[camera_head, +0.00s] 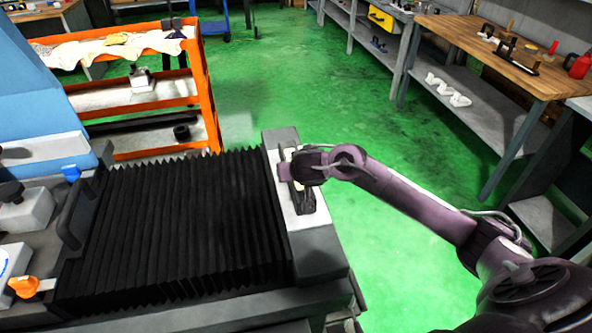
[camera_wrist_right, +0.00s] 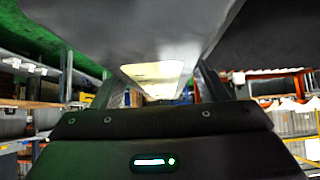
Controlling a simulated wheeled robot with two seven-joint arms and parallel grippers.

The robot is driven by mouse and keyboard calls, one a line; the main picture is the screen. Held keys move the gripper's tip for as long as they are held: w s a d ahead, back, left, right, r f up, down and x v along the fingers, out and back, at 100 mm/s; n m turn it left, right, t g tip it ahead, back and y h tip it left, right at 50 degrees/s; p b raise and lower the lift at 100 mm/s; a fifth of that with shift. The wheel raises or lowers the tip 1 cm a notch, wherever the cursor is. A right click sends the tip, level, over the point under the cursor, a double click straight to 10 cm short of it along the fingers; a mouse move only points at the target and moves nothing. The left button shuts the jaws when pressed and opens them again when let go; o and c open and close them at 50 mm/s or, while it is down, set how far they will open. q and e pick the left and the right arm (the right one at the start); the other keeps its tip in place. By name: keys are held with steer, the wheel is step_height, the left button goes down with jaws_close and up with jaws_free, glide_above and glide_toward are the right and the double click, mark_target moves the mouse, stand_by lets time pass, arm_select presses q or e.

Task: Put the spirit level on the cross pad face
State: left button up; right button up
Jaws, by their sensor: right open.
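The cross pad face (camera_head: 312,219) is the pale flat strip on top of the grey end block, at the right end of the black bellows. The spirit level seems to be the small dark bar with a pale part (camera_head: 305,200) lying on this strip, partly covered by my right gripper (camera_head: 290,170). My right gripper is open and low over the strip, around or right beside the bar; I cannot tell if they touch. In the right wrist view a pale yellow strip (camera_wrist_right: 155,75) shows between the fingers, under a large dark surface. My left gripper is not in view.
An orange shelf cart (camera_head: 205,85) stands behind the bellows (camera_head: 180,225). A wooden workbench (camera_head: 500,50) with small items is at the back right. The machine's blue housing and an orange knob (camera_head: 24,287) are on the left. The green floor between is clear.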

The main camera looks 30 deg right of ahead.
steer(key=p+v, duration=0.4)
steer(key=v, duration=0.8)
steer(key=shift+s+d+r+p, duration=0.1)
steer(key=shift+p, duration=0.25)
